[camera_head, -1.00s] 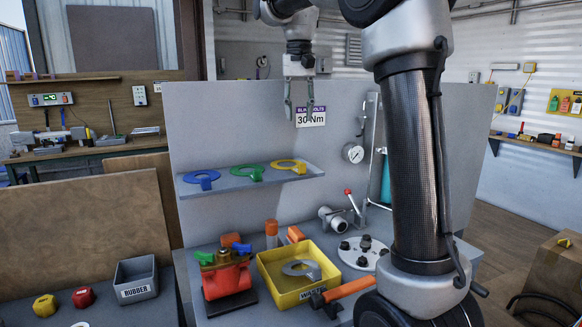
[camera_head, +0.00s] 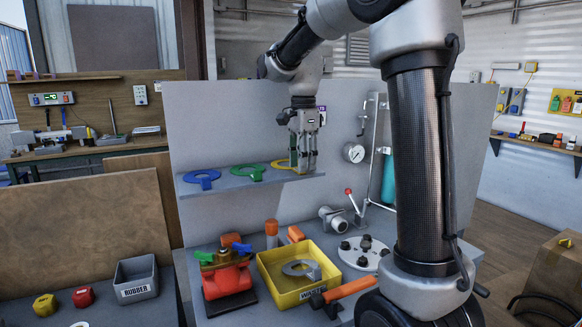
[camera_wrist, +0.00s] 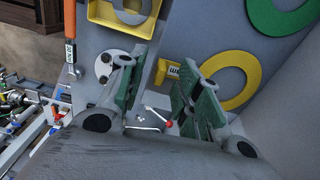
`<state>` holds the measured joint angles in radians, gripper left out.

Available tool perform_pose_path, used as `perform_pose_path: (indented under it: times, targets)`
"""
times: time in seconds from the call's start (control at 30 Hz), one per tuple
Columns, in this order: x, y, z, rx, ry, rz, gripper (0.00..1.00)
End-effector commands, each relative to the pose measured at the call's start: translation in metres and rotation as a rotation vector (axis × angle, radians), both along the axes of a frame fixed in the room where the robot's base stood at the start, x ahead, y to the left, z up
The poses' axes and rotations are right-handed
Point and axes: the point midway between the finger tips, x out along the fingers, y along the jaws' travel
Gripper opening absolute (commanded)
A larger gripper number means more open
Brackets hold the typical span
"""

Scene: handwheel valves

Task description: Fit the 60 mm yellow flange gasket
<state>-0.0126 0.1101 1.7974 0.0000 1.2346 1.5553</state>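My gripper (camera_head: 303,160) points down at the right end of the shelf, over the yellow gasket (camera_head: 281,164), which it mostly hides in the head view. In the wrist view the yellow gasket (camera_wrist: 243,92) is a flat ring with a tab (camera_wrist: 160,72) to its left. My two green-padded fingers (camera_wrist: 155,90) are apart, with the tab showing in the gap between them. I cannot tell whether they touch it. The round flange (camera_head: 355,258) with several dark studs lies on the bench; it also shows in the wrist view (camera_wrist: 104,68).
Blue (camera_head: 202,177) and green (camera_head: 252,172) gaskets lie on the shelf (camera_head: 230,186) to the left. A yellow waste tray (camera_head: 268,278) holding a grey gasket (camera_head: 301,269) is below. A red valve (camera_head: 228,278) stands beside it. The back panel (camera_head: 235,120) is close behind.

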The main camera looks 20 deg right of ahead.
Motion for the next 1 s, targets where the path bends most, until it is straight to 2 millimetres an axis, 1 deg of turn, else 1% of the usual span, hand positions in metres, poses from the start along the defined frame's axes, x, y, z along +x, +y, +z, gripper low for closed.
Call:
perform_pose_path:
  times: [0.03,0.1,0.33,0.37,0.5,0.53,0.87,1.0]
  targets:
    - [-0.0004,0.0000,-0.0061,0.000,0.001,0.000,0.34]
    - [-0.0004,0.0000,-0.0113,0.000,0.001,0.001,0.34]
    - [0.0000,0.0000,-0.0132,0.000,-0.001,0.001,0.34]
    - [0.0000,0.0000,-0.0131,0.000,-0.001,0.001,0.30]
    - [0.0000,0.0000,-0.0130,0.000,-0.001,0.001,0.05]
    - [0.0000,0.0000,-0.0130,0.000,-0.001,0.001,0.00]
    - [0.0000,0.0000,-0.0126,0.000,-0.001,0.001,0.00]
    - [0.0002,0.0000,-0.0085,0.000,-0.002,0.001,0.00]
